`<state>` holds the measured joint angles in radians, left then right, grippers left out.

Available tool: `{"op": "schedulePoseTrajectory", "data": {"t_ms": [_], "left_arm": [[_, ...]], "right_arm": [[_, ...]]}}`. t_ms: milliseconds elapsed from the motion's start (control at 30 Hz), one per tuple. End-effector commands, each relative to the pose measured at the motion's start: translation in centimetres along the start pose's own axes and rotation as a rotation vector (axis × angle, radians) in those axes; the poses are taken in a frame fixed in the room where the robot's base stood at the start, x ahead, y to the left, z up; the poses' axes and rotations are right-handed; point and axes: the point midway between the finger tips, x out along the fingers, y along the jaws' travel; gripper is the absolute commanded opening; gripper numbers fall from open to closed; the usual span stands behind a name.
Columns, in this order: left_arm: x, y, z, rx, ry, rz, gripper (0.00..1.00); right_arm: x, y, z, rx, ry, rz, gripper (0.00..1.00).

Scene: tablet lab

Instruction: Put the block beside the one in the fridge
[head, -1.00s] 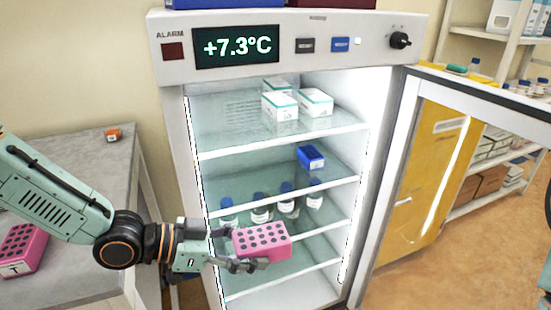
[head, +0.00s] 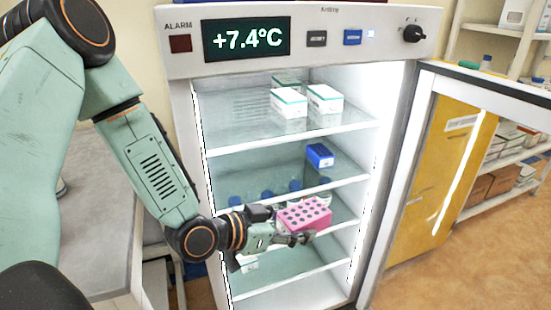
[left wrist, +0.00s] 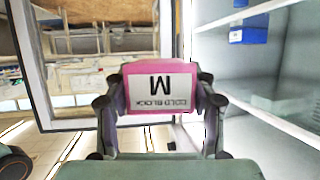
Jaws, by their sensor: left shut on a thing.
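My left gripper (head: 282,226) is shut on a pink block (head: 306,212) with rows of dark holes in its top. The gripper and block are at the open front of the fridge (head: 200,140), lower in the picture than the blue block. The blue block (head: 320,156) stands on the second shelf (head: 270,165); it also shows in the left wrist view (left wrist: 250,30). My right gripper is out of view.
White boxes (head: 289,103) stand on the top shelf. Blue-capped bottles (head: 267,197) stand on the shelf below the blue block, partly hidden by my gripper. The fridge door (head: 405,170) is open to the right. The second shelf looks clear left of the blue block.

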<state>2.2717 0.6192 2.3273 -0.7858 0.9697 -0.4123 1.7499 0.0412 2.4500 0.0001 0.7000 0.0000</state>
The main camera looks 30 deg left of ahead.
Motion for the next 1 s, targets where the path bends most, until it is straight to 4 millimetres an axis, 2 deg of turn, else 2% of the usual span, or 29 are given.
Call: {"op": "schedulePoseTrajectory", "data": {"t_ms": [100, 300, 467, 600, 833, 1000], "left_arm": [[1.1, -2.0, 1.1, -0.053, -0.004, -0.142, 0.15], [1.8, -5.9, 2.6, -0.159, -0.001, -0.398, 0.15], [1.3, -9.1, 3.8, -0.247, 0.003, -0.605, 0.15], [0.0, -11.4, 4.5, -0.316, 0.002, -0.763, 0.15], [-1.9, -13.0, 4.9, -0.377, 0.001, -0.904, 0.15], [-1.2, -14.8, 4.5, -0.390, 0.004, -0.924, 0.15]], "right_arm": [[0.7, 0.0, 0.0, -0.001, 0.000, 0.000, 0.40], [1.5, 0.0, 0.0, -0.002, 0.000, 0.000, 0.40], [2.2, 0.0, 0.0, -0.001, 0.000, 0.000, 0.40], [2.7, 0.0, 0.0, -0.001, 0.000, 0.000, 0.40], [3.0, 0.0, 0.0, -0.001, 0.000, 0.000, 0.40], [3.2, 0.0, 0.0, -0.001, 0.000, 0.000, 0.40]]}}
